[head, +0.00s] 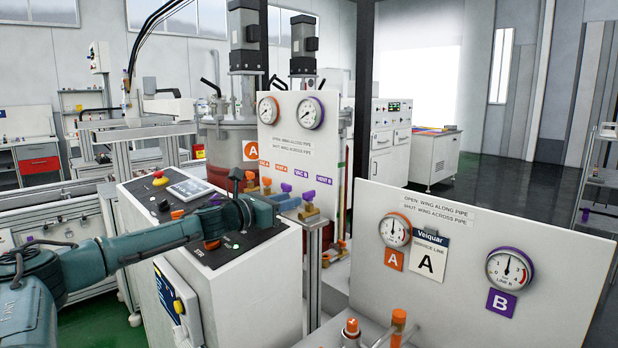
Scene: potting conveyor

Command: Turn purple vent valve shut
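The purple vent valve (308,197) is the rightmost of the small valves on a brass pipe fitting, in front of the upright white panel (290,105). A purple VENT B label is on the panel behind it. Its purple wing is small, and I cannot tell if it lies along or across the pipe. A second purple valve (286,187) stands just left of it. My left gripper (284,203) is just left of the vent valve, by the lower front of the valve row. Its fingers are too small to tell open from shut. My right gripper is out of view.
Two orange valves (266,182) stand left of the purple ones. A control console (220,245) with knobs lies under my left arm. A white gauge board (480,260), marked A and B, stands front right, with orange-topped fittings (399,318) before it.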

